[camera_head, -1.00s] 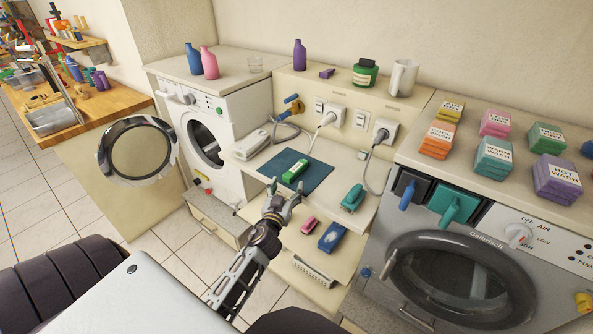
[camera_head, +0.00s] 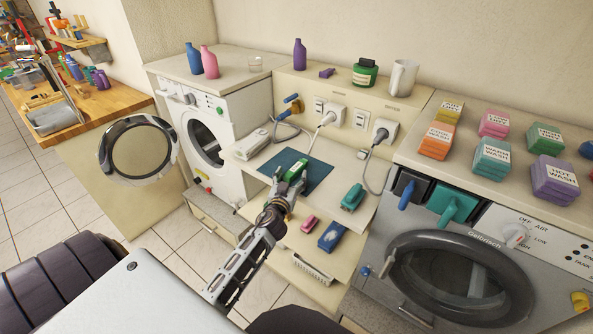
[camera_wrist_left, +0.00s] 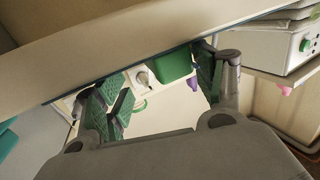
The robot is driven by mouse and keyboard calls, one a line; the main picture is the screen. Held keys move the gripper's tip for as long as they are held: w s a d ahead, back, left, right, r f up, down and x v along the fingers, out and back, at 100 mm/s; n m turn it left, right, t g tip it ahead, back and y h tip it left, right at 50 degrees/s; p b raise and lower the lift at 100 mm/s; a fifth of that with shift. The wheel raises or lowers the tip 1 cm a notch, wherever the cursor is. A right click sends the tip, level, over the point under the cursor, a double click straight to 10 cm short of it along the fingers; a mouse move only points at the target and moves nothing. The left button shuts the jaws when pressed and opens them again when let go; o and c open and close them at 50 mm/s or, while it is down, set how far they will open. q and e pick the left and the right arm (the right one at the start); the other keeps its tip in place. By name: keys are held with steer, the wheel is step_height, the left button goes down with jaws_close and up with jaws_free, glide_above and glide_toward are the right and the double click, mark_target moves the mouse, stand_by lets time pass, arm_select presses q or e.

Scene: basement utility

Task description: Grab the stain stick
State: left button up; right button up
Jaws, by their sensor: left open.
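A green stick with a pale label (camera_head: 296,170), which looks like the stain stick, lies on a dark blue-green mat (camera_head: 318,174) on the pull-out shelf between the machines. My left gripper (camera_head: 289,184) is open at the near end of the stick and partly hides it. In the left wrist view a green block (camera_wrist_left: 174,67), probably the same stick, shows between the spread fingers of the gripper (camera_wrist_left: 160,85). I cannot tell whether a finger touches it. My right gripper is not in view.
A teal brush-like item (camera_head: 352,197) lies right of the mat, and a pale iron-like item (camera_head: 251,144) lies left of it. Pink (camera_head: 309,223) and blue (camera_head: 332,235) items lie on the lower shelf. Cords hang from the wall plugs behind.

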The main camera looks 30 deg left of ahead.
mark_target(295, 169)
arm_select(q)
steer(key=shift+w, duration=0.1)
steer(key=shift+p+x, duration=0.35)
steer(key=shift+x, duration=1.9)
steer(key=shift+w+d, duration=0.1)
steer(key=shift+w, duration=0.2)
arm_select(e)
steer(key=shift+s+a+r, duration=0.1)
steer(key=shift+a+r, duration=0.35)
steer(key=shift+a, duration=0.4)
